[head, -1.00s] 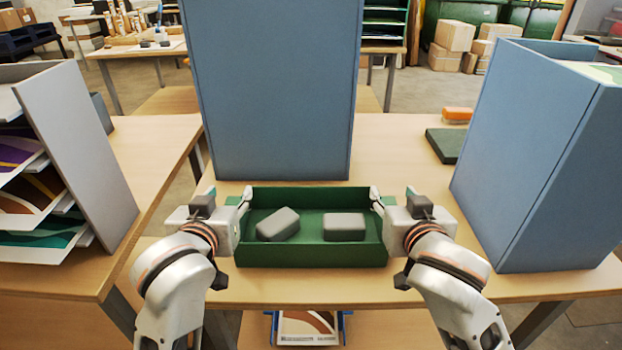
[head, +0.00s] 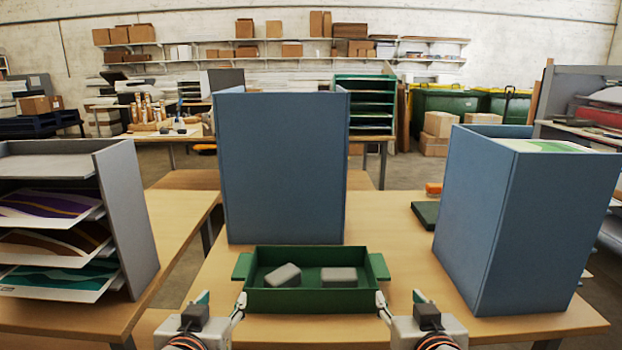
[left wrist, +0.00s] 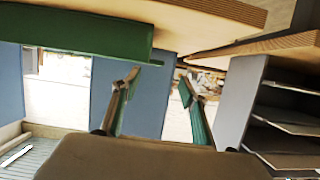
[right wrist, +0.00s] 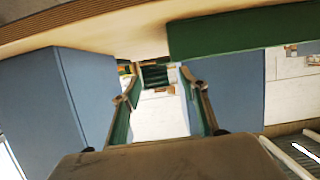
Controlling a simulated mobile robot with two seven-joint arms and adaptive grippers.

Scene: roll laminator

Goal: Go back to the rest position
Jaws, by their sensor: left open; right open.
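My left gripper (head: 222,304) is low in the head view, in front of and left of the green tray (head: 310,301). In the left wrist view its two fingers (left wrist: 157,95) stand apart with nothing between them. My right gripper (head: 401,304) is in front of and right of the tray. In the right wrist view its fingers (right wrist: 164,95) are also apart and empty. The tray sits on the table with side handles free of both grippers. Two grey blocks lie in it, a tilted one (head: 283,275) at left and a flat one (head: 338,277) at right.
A tall blue box (head: 283,170) stands behind the tray. Another blue box (head: 510,220) stands at the right, with a dark green flat item (head: 425,214) behind it. A grey sorter (head: 128,215) with colourful sheets stands on the left table.

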